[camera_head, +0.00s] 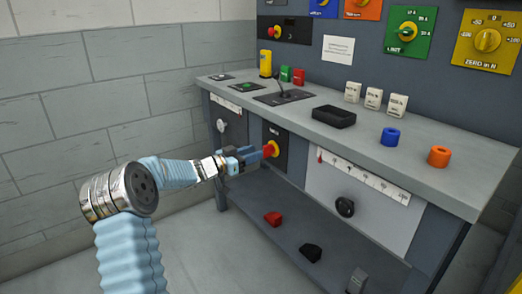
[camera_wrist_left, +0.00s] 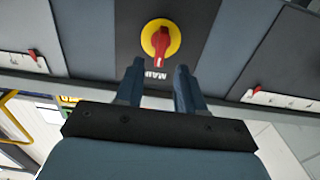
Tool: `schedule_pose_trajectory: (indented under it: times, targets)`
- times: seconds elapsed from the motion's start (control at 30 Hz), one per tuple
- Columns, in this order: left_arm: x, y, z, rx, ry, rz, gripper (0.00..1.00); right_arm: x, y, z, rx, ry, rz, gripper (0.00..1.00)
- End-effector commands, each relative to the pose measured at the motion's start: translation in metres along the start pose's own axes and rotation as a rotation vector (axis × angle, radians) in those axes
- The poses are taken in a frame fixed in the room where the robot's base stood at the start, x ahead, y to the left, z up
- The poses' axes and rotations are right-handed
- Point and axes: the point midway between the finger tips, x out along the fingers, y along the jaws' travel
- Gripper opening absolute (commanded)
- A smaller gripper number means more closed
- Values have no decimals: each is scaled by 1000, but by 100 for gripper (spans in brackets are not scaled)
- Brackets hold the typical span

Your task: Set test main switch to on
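The main switch is a red handle on a yellow disc (camera_head: 270,149), set in a dark panel on the front of the bench. In the left wrist view the switch (camera_wrist_left: 161,40) stands at top centre, its red handle lying lengthwise towards my gripper, with an upside-down label starting "MAIN" below it. My left gripper (camera_head: 258,153) points at the switch. My right gripper is not in view.
The bench top (camera_head: 430,168) overhangs the panel and carries a black box (camera_head: 334,116), a blue ring (camera_head: 390,136) and an orange ring (camera_head: 439,156). A black knob (camera_head: 344,206) is right of the switch. Red (camera_head: 273,218) and black (camera_head: 311,252) pieces lie on the lower shelf.

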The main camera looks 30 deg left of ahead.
Motion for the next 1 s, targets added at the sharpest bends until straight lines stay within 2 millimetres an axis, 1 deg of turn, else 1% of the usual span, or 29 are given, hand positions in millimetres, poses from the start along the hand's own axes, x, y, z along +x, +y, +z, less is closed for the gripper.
schedule_pose_trajectory:
  times: [0.03,0.1,0.23,0.37,0.6,0.83,0.87,1.0]
  targets:
    - [10,0,0,-1,0,1,38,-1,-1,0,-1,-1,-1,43]
    - [22,0,0,-1,0,1,38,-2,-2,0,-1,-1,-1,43]
    - [36,0,0,0,-1,0,38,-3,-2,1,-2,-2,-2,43]
    - [41,0,0,0,-1,-1,38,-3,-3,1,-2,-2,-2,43]
    - [42,0,1,0,-1,-1,38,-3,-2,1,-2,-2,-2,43]
    - [41,0,1,0,-1,-1,3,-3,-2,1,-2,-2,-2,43]
    - [41,0,1,0,-1,-1,0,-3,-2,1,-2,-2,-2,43]
    - [41,0,1,0,-1,-1,0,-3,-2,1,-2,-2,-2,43]
